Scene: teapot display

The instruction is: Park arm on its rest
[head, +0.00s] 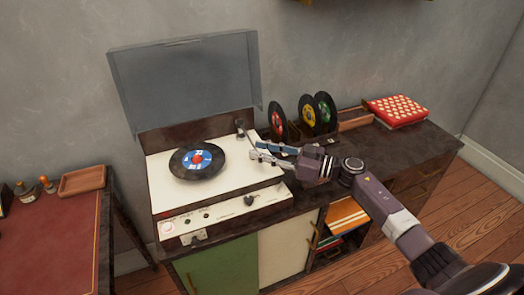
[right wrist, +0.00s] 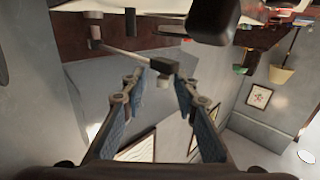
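The record player (head: 165,170) has its lid open. A black record with a blue and red label (head: 196,160) lies on its platter. The tonearm base (head: 240,127) is at the back right of the deck. In the right wrist view the tonearm (right wrist: 122,52) is a thin pale rod ending in a dark headshell (right wrist: 162,68). My right gripper (head: 254,151) is over the right side of the deck. Its fingers (right wrist: 160,82) are apart, with the headshell between or just beyond their tips; contact is not clear. I cannot pick out the arm rest. My left gripper is out of view.
Several upright records (head: 306,113) stand in a holder behind my right gripper. A red patterned box (head: 397,110) lies at the cabinet's right end. The raised lid (head: 185,80) stands behind the deck. A red-topped table (head: 50,240) with a wooden tray (head: 82,181) is at left.

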